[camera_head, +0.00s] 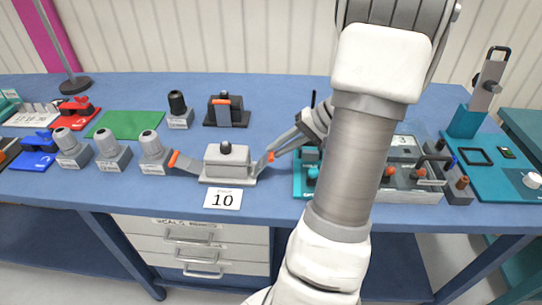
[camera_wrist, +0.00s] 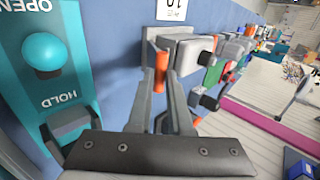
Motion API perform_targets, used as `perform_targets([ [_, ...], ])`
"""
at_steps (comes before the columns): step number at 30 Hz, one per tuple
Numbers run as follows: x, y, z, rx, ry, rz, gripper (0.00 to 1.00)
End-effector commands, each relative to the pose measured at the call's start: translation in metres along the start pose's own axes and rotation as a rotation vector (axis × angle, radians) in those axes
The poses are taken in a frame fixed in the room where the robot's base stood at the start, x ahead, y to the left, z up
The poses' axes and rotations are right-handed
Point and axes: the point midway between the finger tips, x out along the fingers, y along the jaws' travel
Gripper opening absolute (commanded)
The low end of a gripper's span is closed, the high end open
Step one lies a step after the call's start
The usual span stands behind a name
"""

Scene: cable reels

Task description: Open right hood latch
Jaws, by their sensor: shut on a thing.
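The grey hood (camera_head: 227,161) with a black knob on top sits on the blue bench behind a card marked 10 (camera_head: 223,199). Its left latch (camera_head: 181,162) has an orange tip and sticks out to the left. Its right latch (camera_head: 268,160), also orange-tipped, is at my gripper (camera_head: 272,153), which comes in from the right. In the wrist view, the orange part of the right latch (camera_wrist: 161,73) stands between my two grey fingers (camera_wrist: 163,85), which are shut on it. The hood (camera_wrist: 182,42) is just beyond. The fingers partly hide the latch.
A teal panel (camera_wrist: 75,20) with a teal knob, marked OPEN and HOLD, stands close beside my gripper; my arm hides part of it in the head view. Grey connectors (camera_head: 108,151) stand left of the hood. A dark hood unit (camera_head: 227,110) is behind. Bench front right of the card is clear.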

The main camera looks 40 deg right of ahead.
Motion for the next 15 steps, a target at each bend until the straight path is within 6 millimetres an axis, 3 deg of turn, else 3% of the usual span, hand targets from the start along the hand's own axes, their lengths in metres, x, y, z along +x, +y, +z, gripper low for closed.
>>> perform_targets([
  [3, 0.001, 0.017, -0.001, 0.005, 0.004, -0.088, 0.00],
  [15, -0.001, 0.036, 0.000, 0.000, 0.000, -0.082, 0.00],
])
